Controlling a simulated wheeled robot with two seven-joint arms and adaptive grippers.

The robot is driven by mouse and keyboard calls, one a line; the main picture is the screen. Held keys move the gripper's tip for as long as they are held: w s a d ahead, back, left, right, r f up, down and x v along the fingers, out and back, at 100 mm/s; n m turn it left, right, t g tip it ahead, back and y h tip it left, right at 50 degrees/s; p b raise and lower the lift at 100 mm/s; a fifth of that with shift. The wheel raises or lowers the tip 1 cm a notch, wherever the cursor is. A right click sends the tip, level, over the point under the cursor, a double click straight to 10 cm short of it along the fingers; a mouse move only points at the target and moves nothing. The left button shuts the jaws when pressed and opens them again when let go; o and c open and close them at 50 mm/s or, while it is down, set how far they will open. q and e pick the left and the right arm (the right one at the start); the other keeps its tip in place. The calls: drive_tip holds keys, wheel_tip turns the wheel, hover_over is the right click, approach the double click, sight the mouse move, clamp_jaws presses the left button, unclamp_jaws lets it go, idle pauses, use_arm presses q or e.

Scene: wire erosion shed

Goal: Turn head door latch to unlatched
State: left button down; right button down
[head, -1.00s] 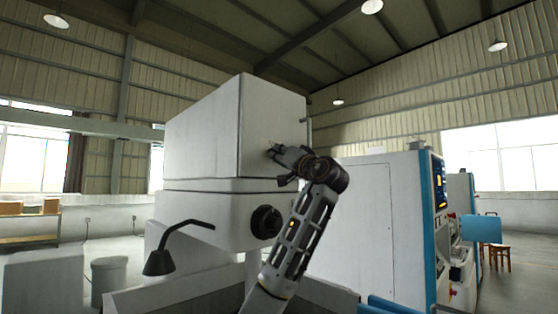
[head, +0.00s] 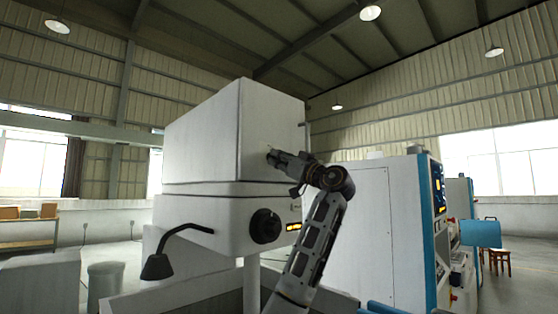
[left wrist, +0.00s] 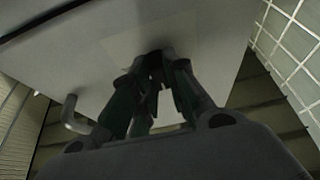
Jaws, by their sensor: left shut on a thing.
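The white machine head (head: 215,130) stands in the middle of the head view. Its door (head: 280,115) is the flat face on the right, and it looks closed. My left gripper (head: 271,156) is at this face with its fingertips close to the surface. In the left wrist view the gripper (left wrist: 163,65) points at the pale door panel (left wrist: 212,30), and its fingers are shut on a small dark part. This seems to be the latch, mostly hidden between the fingertips, so its angle cannot be told. My right gripper is not in view.
A black round knob (head: 265,226) and a lit yellow display (head: 293,227) sit below the door. A dark bent arm with a cone end (head: 158,266) juts out at left. A white and blue cabinet (head: 375,230) stands close on the right.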

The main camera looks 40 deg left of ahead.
use_arm(q)
drive_tip(key=shift+f, duration=0.1)
idle(0.3)
drive_tip(key=c, duration=1.4)
unclamp_jaws()
drive_tip(key=shift+w, duration=0.1)
drive_tip(key=v, duration=1.2)
